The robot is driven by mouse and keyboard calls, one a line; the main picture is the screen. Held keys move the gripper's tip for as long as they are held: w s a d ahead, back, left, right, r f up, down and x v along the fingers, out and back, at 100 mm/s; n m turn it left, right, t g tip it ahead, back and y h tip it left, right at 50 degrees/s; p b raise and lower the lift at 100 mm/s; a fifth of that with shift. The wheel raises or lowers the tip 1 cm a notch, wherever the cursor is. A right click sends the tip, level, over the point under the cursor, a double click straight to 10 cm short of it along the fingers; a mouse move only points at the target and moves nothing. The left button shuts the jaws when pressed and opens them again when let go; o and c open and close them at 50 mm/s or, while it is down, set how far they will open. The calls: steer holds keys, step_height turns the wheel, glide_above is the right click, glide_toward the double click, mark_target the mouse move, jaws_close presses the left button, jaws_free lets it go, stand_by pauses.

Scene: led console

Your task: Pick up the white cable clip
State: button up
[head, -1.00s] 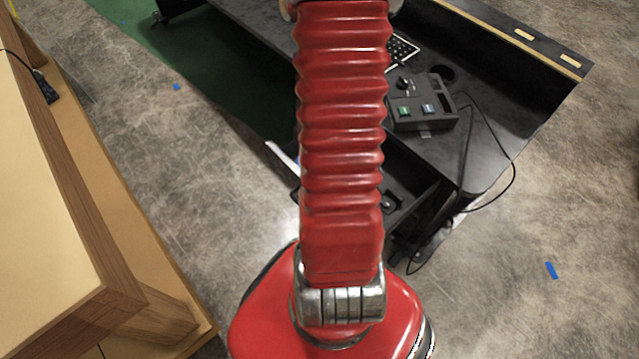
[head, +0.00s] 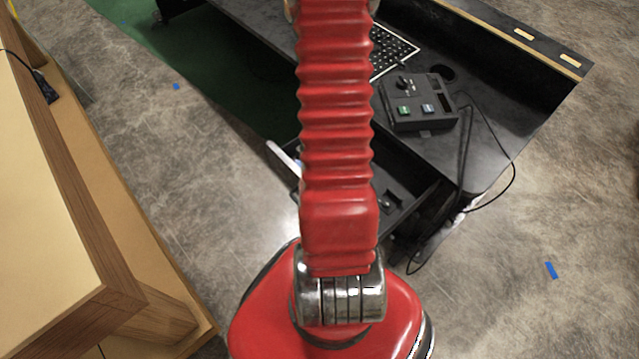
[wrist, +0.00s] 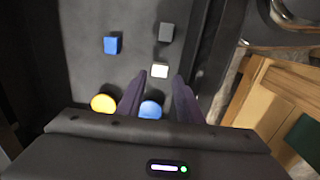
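A small white block-like piece, which looks like the white cable clip (wrist: 160,70), lies on the dark drawer floor in the wrist view. My gripper (wrist: 160,77) is open, with its two dark fingers apart and their tips pointing toward the white clip. The clip shows in the gap between the fingertips. I cannot tell how high the fingertips are above it. In the head view my red arm hides the gripper and the clip.
Near the clip lie a grey block (wrist: 167,33), a blue block (wrist: 112,43), a yellow round piece (wrist: 103,103) and a blue round piece (wrist: 150,109). The open drawer (head: 432,192) sits below the black desk (head: 480,165), which bears a control box (head: 418,103) and keyboard (head: 395,50).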

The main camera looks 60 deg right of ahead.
steer(key=shift+f, duration=0.15)
steer(key=shift+f, duration=2.55)
steer(key=shift+c, duration=0.4)
jaws_close()
steer(key=shift+r, duration=0.15)
step_height(320, 180, up, 10)
